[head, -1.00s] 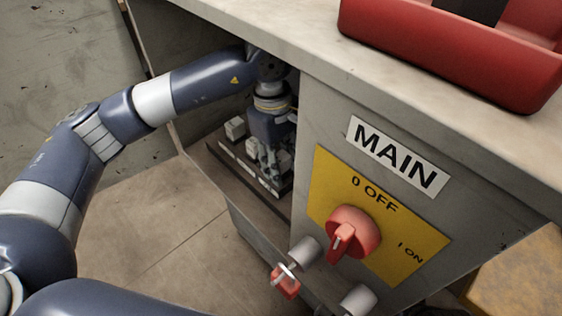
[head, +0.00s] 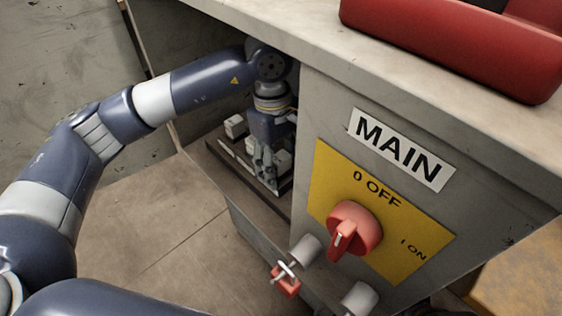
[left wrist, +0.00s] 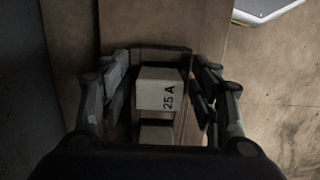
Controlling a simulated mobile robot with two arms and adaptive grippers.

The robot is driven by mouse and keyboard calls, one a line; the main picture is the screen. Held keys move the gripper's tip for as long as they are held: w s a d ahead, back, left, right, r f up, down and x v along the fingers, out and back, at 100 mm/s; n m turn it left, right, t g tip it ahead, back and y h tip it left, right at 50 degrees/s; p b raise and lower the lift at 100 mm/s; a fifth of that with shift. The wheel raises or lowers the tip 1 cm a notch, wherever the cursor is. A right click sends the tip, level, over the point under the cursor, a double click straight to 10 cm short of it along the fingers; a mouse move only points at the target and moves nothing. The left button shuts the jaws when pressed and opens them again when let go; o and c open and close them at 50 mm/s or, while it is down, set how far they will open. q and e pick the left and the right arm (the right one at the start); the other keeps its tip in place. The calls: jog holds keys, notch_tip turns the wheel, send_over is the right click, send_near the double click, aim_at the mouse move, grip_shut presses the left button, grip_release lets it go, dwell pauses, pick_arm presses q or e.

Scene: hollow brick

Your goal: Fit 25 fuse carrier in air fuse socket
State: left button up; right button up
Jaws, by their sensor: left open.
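A pale block marked "25 A", the fuse carrier (left wrist: 160,89), sits between the two fingers of my left gripper (left wrist: 160,100) in the left wrist view. The fingers are open, one on each side, with a gap visible on both sides. In the head view my left gripper (head: 266,170) points down inside the open cabinet, over the fuse base (head: 228,158). Pale carriers (head: 235,126) stand on that base beside the gripper. I cannot tell which socket is the air one; no such label is readable. My right gripper is out of view.
The cabinet's countertop (head: 300,48) overhangs my left wrist. Its "MAIN" panel, with a red switch (head: 354,229) on a yellow plate, stands right of the gripper. A red padlock (head: 286,282) hangs below. A red tray (head: 450,45) rests on top. The floor at left is open.

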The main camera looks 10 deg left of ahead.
pick_arm(q)
jog(key=shift+r, duration=0.3)
jog(key=r, duration=0.7)
jog(key=shift+w+a, duration=0.3)
jog(key=shift+a, duration=0.05)
jog(key=shift+s+f, duration=0.1)
